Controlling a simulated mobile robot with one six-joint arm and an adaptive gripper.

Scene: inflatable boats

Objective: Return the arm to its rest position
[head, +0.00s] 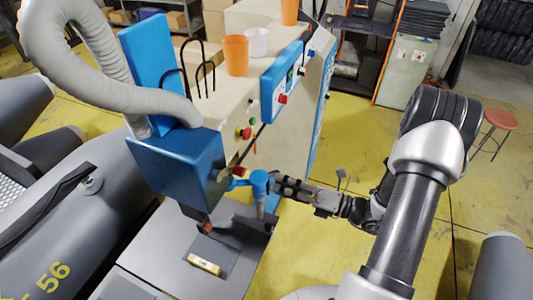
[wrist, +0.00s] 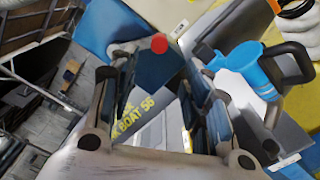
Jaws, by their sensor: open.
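My gripper (head: 280,186) is at the end of my outstretched arm, beside the blue-and-beige machine in the head view. Its fingertips are close to a blue T-shaped fitting (head: 260,184) above the grey work surface; whether they touch cannot be told from this view. In the wrist view my gripper (wrist: 157,68) has its two fingers spread apart with nothing held between them. The blue fitting (wrist: 255,70) is outside the right finger there. Beyond the fingers lies grey material with yellow lettering (wrist: 140,120).
The machine (head: 225,110) carries a blue head (head: 180,165), a grey hose (head: 100,75) and orange cups (head: 236,55). Grey inflatable boats (head: 85,220) lie at left. A red stool (head: 500,120) stands at right. Yellow floor (head: 350,150) is open behind my arm.

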